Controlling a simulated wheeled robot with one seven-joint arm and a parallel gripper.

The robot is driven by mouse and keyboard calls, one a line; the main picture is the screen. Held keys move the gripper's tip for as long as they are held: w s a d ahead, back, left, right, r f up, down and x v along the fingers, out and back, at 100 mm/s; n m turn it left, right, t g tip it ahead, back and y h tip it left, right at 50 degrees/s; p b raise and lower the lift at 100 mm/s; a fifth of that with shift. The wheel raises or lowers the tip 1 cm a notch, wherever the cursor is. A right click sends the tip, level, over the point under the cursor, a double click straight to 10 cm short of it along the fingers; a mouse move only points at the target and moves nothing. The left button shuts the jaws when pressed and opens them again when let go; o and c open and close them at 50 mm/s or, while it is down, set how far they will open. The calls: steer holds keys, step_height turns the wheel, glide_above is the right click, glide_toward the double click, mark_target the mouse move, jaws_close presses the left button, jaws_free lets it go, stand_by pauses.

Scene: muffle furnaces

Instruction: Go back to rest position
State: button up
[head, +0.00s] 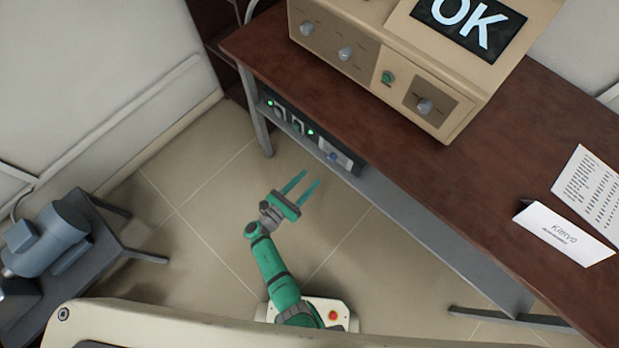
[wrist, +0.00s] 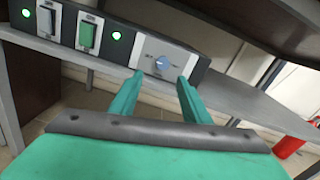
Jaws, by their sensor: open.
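My gripper (head: 303,187) is green, with two thin teal fingers held apart and nothing between them. In the head view it is over the tiled floor, in front of the table and apart from the control panel (head: 292,122) under the tabletop. In the wrist view my gripper (wrist: 160,85) points toward the panel (wrist: 106,45). The panel's blue knob (wrist: 164,63) shows just beyond and between the fingertips. A green switch (wrist: 87,35), a dark switch (wrist: 45,20) and two lit green lamps are to the left of the knob.
The brown table (head: 420,165) carries a beige device (head: 365,60) with knobs and an "OK" screen, a name card (head: 565,232) and a printed sheet (head: 590,185). A grey machine (head: 48,240) stands on a low stand at left. A red object (wrist: 290,145) is at right in the wrist view.

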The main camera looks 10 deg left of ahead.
steer(key=shift+d, duration=0.15)
steer(key=s+d+f+m+g+y, duration=0.4)
steer(key=s+f+m, duration=0.3)
steer(key=s+f, duration=0.45)
steer(key=s+a+r+m+g+y, duration=0.2)
steer(key=s+r+m+y, duration=0.15)
steer(key=s+m, duration=0.6)
steer(key=s+d+r+m+t+y, duration=0.1)
steer(key=r+m, duration=0.4)
steer(key=r, duration=0.7)
steer(key=s+d+r+m+t+y, duration=0.1)
steer(key=s+r+m+t, duration=0.2)
steer(key=r, duration=1)
steer(key=s+d+r+m+t+y, duration=0.1)
steer(key=s+r+m+t, duration=0.1)
steer(key=s+r+m, duration=0.2)
step_height(320, 180, up, 9)
steer(key=m, duration=0.3)
steer(key=shift+d+t, duration=0.2)
steer(key=shift+t, duration=0.1)
steer(key=shift+f, duration=0.1)
